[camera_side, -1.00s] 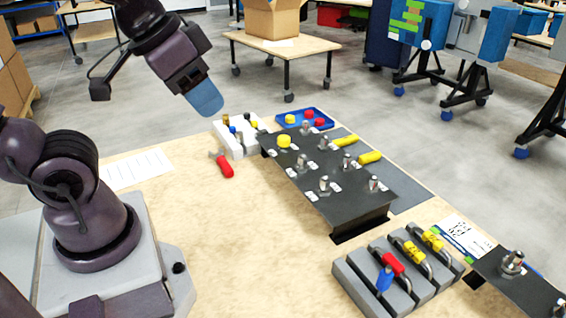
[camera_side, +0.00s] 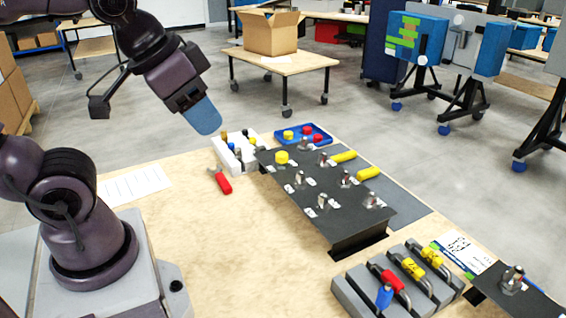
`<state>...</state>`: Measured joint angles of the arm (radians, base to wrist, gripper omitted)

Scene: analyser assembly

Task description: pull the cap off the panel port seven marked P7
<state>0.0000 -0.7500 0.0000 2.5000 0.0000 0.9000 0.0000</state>
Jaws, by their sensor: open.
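The black panel (camera_side: 338,222) stands raised on the table and carries several metal ports with small white labels, too small to read. A yellow cap (camera_side: 281,157) sits on a port at the panel's far left corner; the other ports show bare metal. I cannot tell which port is P7. My gripper (camera_side: 203,117), with blue fingers, is in the air up and left of the yellow cap, apart from it. It is open, with nothing visible in it.
A blue tray (camera_side: 327,140) with red and yellow caps lies behind the panel. A white holder (camera_side: 228,158) and a red-handled tool (camera_side: 223,184) are left of it. Yellow cylinders (camera_side: 368,173) lie along its right. A grey rack (camera_side: 352,297) with handled tools stands in front.

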